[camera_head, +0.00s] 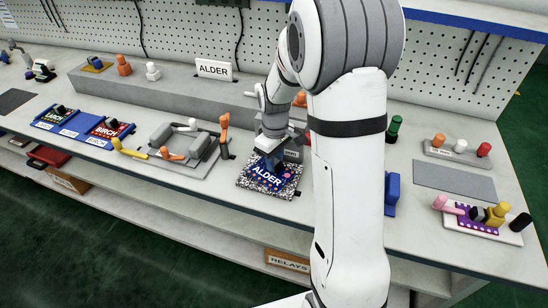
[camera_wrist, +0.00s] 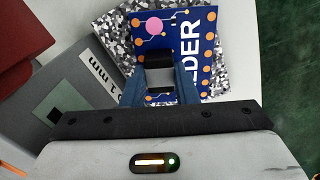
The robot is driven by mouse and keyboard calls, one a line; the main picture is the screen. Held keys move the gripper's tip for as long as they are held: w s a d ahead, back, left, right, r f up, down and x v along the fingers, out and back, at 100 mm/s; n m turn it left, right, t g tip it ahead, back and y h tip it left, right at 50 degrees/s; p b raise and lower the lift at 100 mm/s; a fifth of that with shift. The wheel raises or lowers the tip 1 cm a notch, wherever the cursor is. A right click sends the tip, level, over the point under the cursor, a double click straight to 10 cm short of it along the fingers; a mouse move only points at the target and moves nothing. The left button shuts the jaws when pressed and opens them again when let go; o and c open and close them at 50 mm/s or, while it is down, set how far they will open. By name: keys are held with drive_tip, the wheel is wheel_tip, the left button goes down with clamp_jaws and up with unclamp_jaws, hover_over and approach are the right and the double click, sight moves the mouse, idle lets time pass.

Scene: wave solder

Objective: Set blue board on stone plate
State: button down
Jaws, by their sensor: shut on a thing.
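The blue board (camera_head: 266,178), lettered ALDER with orange and pink dots, is over the black-and-white speckled stone plate (camera_head: 243,188) near the bench's front edge. My gripper (camera_head: 274,162) is above the board. In the wrist view, my gripper (camera_wrist: 160,85) is shut on the black knob (camera_wrist: 157,62) on the blue board (camera_wrist: 183,30). The board sits turned relative to the stone plate (camera_wrist: 119,45), whose speckled edges show on both sides. I cannot tell whether board and plate touch. My gripper hides part of the board.
A grey clamp fixture (camera_head: 185,145) stands left of the plate, beyond it the LARCH (camera_head: 56,116) and BIRCH (camera_head: 108,128) boards. A raised grey ledge with an ALDER sign (camera_head: 214,69) runs behind. A blue block (camera_head: 392,190) stands to the right.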

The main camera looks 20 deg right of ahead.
drive_tip(key=shift+f+b, duration=0.35)
drive_tip(key=shift+f, duration=0.1)
idle(0.5)
drive_tip(key=c, duration=1.1)
unclamp_jaws()
drive_tip(key=shift+o, duration=0.2)
wheel_tip(320, 180, up, 8)
drive_tip(key=shift+f, duration=0.1)
